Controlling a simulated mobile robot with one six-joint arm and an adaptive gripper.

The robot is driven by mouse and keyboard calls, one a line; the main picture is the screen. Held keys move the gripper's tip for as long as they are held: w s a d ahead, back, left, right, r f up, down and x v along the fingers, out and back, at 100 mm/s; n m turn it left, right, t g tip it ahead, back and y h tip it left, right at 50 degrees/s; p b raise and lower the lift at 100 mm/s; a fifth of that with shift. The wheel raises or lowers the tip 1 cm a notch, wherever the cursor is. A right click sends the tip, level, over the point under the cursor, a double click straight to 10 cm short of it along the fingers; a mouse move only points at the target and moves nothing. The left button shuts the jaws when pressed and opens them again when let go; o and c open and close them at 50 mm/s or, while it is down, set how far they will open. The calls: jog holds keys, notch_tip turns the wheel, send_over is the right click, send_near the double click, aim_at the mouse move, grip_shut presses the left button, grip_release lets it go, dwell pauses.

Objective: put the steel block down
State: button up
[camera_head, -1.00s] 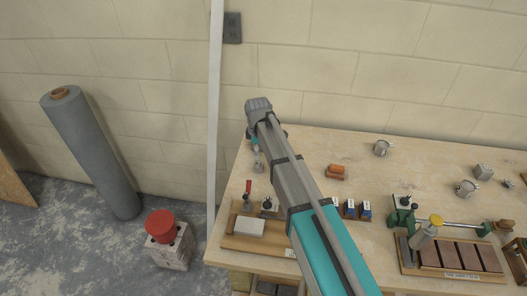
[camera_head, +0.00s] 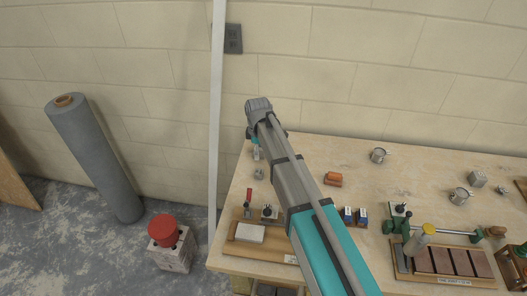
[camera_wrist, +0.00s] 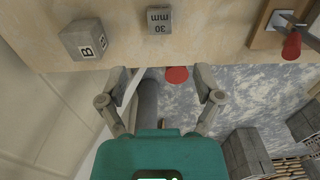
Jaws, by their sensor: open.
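A small grey block marked "30 mm" (camera_wrist: 159,20) stands on the wooden table near its left edge; I take it as the steel block. It also shows in the head view (camera_head: 259,174), just left of my arm. A paler grey cube marked "B" (camera_wrist: 84,40) sits nearer the wall. My gripper (camera_wrist: 162,75) is open, with nothing between its fingers. In the wrist view its fingertips lie below the 30 mm block, apart from it, over the table's edge. In the head view my arm partly hides the gripper.
A wooden board with a pale slab (camera_head: 250,233) and a red-handled tool (camera_head: 249,196) stand toward the table's front left. The wall is close behind.

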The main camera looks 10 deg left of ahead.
dwell(0.5)
jog(key=shift+d, duration=0.1)
jog(key=s+d+m, duration=0.5)
jog(key=d+m, duration=0.1)
jog(key=d, duration=0.5)
jog(key=s+d+m, duration=0.6)
jog(key=d, duration=0.6)
jog(key=s+d+m, duration=0.5)
jog(key=d+m, duration=0.1)
jog(key=d, duration=0.6)
jog(key=shift+s+d+m, duration=0.25)
jog(key=shift+s+m, duration=0.05)
jog(key=shift+s, duration=0.05)
